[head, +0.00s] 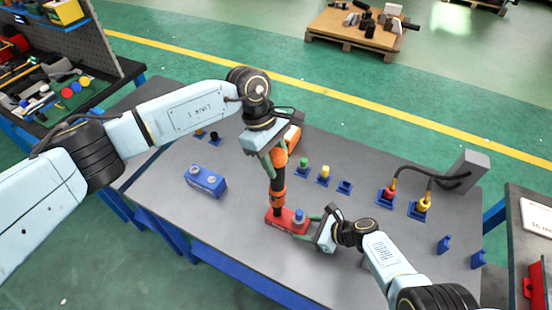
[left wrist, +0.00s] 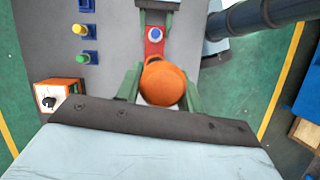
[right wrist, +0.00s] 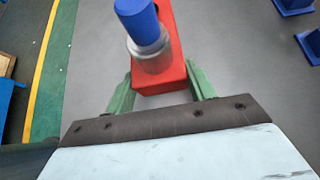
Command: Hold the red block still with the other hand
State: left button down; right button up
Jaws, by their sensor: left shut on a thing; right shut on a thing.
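The red block (head: 279,223) lies on the grey table near its front edge, with a blue-topped metal plug (head: 299,215) standing upright at its right end. My right gripper (head: 311,226) is shut on that right end; the right wrist view shows its green fingers on both sides of the red block (right wrist: 172,75). My left gripper (head: 269,163) is shut on the upper part of an orange and black power tool (head: 278,182). The tool stands upright, its black lower end over the left part of the red block. Whether its tip touches the block is hidden.
A blue block (head: 206,181) with two studs lies to the left. An orange box (head: 292,137) is behind the tool. Green (head: 304,165) and yellow (head: 323,174) plugs, blue holders and a grey cabled box (head: 466,172) stand to the right.

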aim_at(277, 152)
pick_arm(q)
jog(key=shift+f, duration=1.05)
dwell(3.5)
jog(key=shift+r, duration=2.65)
pick_arm(e)
jog(key=o, duration=1.3)
jog(key=shift+c, duration=0.2)
jog(key=shift+d, duration=0.1)
jog(key=shift+v, duration=5.9)
jog(key=shift+s, duration=0.1)
